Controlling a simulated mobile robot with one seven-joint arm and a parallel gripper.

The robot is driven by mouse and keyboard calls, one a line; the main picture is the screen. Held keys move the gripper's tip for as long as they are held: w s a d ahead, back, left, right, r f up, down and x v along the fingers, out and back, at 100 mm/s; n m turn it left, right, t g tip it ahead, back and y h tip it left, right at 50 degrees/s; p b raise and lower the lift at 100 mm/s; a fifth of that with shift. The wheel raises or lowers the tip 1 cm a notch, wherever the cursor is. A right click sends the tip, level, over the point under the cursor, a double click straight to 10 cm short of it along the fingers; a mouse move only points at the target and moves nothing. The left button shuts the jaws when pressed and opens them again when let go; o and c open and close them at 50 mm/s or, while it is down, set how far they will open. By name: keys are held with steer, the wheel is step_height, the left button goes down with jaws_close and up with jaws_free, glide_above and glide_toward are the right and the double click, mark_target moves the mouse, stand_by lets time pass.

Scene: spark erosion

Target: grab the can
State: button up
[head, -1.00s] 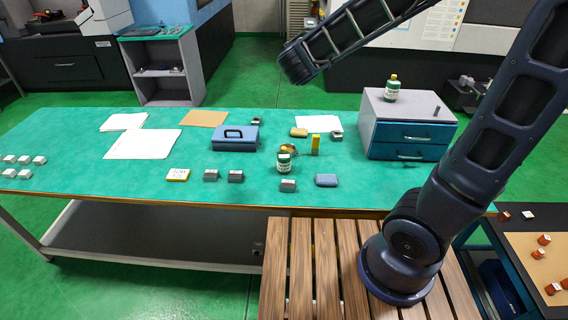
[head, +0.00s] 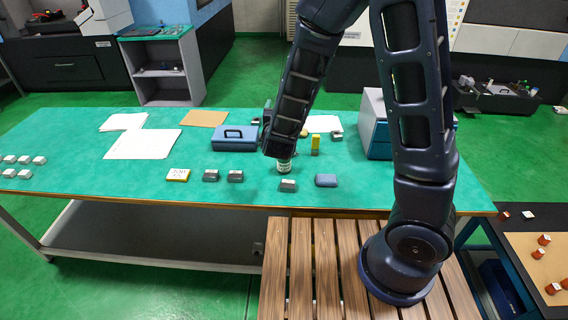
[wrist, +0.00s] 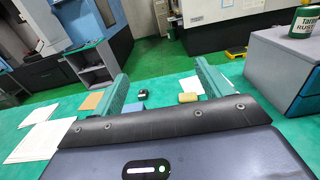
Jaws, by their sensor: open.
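A second green can with a white label (wrist: 304,24) stands on top of the grey drawer cabinet (wrist: 275,62), at the top right of the wrist view. In the head view my arm hides that can. My gripper (wrist: 162,82) is open, its two green fingers spread wide with nothing held between them.
A blue box with a handle (head: 235,138) stands left of my arm. White paper sheets (head: 143,143) lie at left.

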mark_target(284, 160)
step_height(284, 160, down, 24)
steer(key=shift+r, duration=0.1)
steer(key=shift+w, duration=2.5)
steer(key=shift+c, duration=0.3)
steer(key=c, duration=1.2)
steer(key=shift+o, duration=0.2)
steer(key=shift+r, duration=0.1)
step_height(284, 160, up, 20)
